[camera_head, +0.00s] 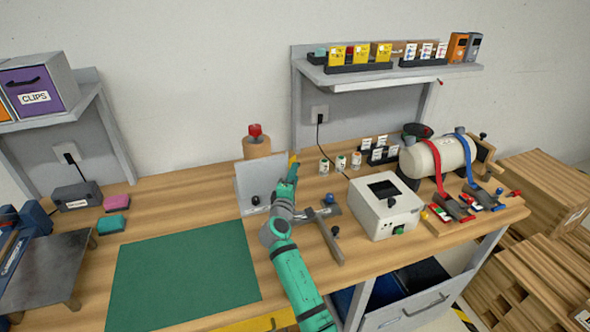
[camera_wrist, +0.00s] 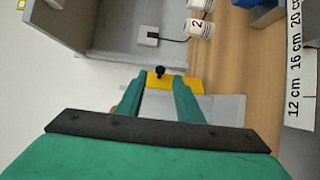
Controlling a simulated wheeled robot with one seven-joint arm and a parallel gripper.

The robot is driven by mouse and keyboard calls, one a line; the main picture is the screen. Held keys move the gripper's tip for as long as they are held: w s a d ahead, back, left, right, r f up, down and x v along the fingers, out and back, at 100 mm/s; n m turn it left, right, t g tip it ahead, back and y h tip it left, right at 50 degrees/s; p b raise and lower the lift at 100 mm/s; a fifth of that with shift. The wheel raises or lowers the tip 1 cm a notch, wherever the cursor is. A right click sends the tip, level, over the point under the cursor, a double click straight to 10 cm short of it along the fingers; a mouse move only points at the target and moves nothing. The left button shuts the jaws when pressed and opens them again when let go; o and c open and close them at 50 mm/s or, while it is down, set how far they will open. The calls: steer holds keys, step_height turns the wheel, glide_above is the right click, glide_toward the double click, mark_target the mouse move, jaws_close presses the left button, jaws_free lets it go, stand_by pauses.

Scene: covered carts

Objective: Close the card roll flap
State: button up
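A grey upright panel (camera_head: 262,180), which looks like the card roll flap, stands at the back of the table, in front of a brown roll with a red knob (camera_head: 256,141). A black knob (camera_head: 255,201) sits low on it. My gripper (camera_head: 293,165) is at the panel's right edge. In the wrist view my gripper (camera_wrist: 162,80) has its green fingers apart. A yellow piece (camera_wrist: 160,82) and a black knob (camera_wrist: 160,70) show between and beyond the fingertips. Pale grey surface (camera_wrist: 225,108) lies under them. Whether the fingers touch anything is unclear.
A white box (camera_head: 385,210) with a dark screen stands right of my arm. Small white jars (camera_head: 340,162) are behind it. A green mat (camera_head: 185,275) lies clear at front left. A wall shelf (camera_head: 390,78) hangs above the table.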

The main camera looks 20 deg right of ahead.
steer(key=x, duration=0.3)
steer(key=shift+w+d, duration=0.15)
steer(key=shift+w, duration=0.2)
steer(key=shift+d, duration=0.15)
jaws_close()
